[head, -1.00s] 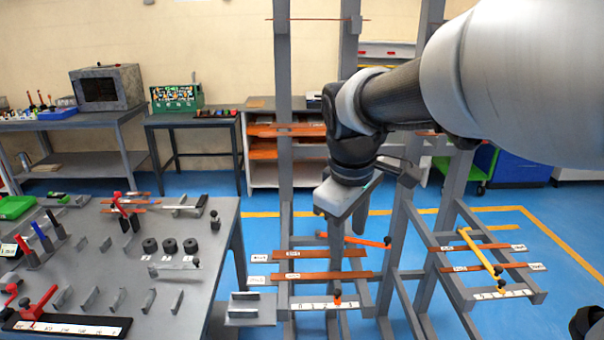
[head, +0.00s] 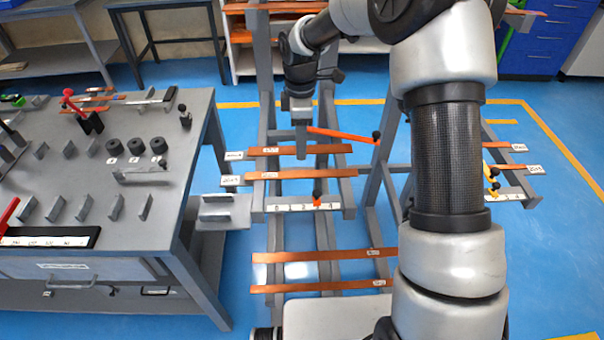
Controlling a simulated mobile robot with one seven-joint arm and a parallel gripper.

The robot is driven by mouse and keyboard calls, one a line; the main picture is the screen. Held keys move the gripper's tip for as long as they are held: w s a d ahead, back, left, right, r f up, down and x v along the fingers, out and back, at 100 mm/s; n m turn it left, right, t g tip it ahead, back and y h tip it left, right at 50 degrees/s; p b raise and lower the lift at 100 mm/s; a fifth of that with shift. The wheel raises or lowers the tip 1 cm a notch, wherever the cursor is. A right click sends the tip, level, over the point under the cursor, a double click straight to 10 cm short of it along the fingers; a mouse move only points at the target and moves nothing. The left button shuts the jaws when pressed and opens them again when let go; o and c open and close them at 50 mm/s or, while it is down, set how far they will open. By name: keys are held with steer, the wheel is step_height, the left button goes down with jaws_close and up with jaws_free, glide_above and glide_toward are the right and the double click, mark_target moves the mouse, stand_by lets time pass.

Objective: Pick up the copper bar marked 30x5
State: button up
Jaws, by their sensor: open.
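Several flat copper bars lie on the racks, and their small white labels are too small to read, so I cannot tell which is 30x5. Two bars lie across the left rack's upper arms, a rear bar (head: 320,149) and a front bar (head: 320,173). Two more, a rear lower bar (head: 300,256) and a front lower bar (head: 310,287), lie lower down. The right rack's bars (head: 507,146) are partly hidden by my arm. My gripper (head: 303,151) is open and points down by the rear upper bar. Contact with it cannot be made out.
An orange-red lever (head: 342,135) with a black knob crosses just beside my gripper. A scale strip with an orange stop (head: 317,200) fronts the left rack. The grey workbench (head: 150,215) with dies and clamps stands left. Blue floor (head: 550,270) is open at right.

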glide_above(302, 174)
steer(key=f, duration=0.4)
steer(key=shift+w+a, duration=0.15)
steer(key=shift+w, duration=0.25)
steer(key=f, duration=0.5)
steer(key=shift+s+f, duration=0.1)
steer(key=shift+s, duration=0.2)
jaws_close()
